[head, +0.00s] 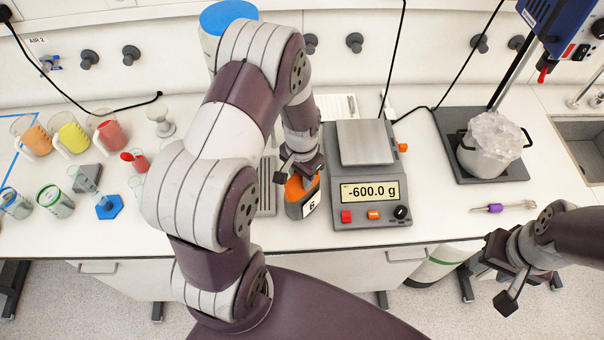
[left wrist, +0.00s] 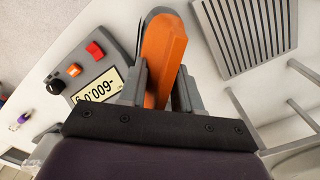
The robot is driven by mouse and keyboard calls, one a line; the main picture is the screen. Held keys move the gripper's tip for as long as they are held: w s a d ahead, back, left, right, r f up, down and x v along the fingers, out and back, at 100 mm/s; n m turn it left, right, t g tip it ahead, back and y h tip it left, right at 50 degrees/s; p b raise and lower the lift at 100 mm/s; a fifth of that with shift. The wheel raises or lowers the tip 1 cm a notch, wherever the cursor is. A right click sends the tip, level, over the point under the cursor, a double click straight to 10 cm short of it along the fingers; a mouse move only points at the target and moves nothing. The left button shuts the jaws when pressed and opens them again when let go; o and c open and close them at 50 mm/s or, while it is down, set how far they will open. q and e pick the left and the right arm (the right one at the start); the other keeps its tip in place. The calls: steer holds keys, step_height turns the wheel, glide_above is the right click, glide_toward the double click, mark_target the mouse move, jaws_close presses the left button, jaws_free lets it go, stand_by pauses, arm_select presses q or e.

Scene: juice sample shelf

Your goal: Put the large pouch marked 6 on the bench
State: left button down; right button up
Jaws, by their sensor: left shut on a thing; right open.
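The pouch marked 6 (head: 310,208) is orange with a grey lower part and a white number label. It is upright at the front of the bench (head: 400,232), just left of the scale. My left gripper (head: 302,168) is shut on its top from above. In the left wrist view the pouch (left wrist: 165,52) is between the two fingers of my left gripper (left wrist: 162,88). I cannot tell whether its base touches the bench. My right gripper (head: 508,272) is open and empty, in front of the bench at the right.
The scale (head: 366,205) reads -600.0 g and its plate is empty. A slotted grey rack (head: 267,185) lies left of the pouch. Beakers, including a red one (head: 108,132), stand at the left.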

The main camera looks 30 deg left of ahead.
arm_select(q)
steer(key=shift+w+f, duration=0.2)
steer(key=shift+f, duration=0.55)
steer(key=c, duration=0.8)
jaws_free()
steer(key=shift+s, duration=0.1)
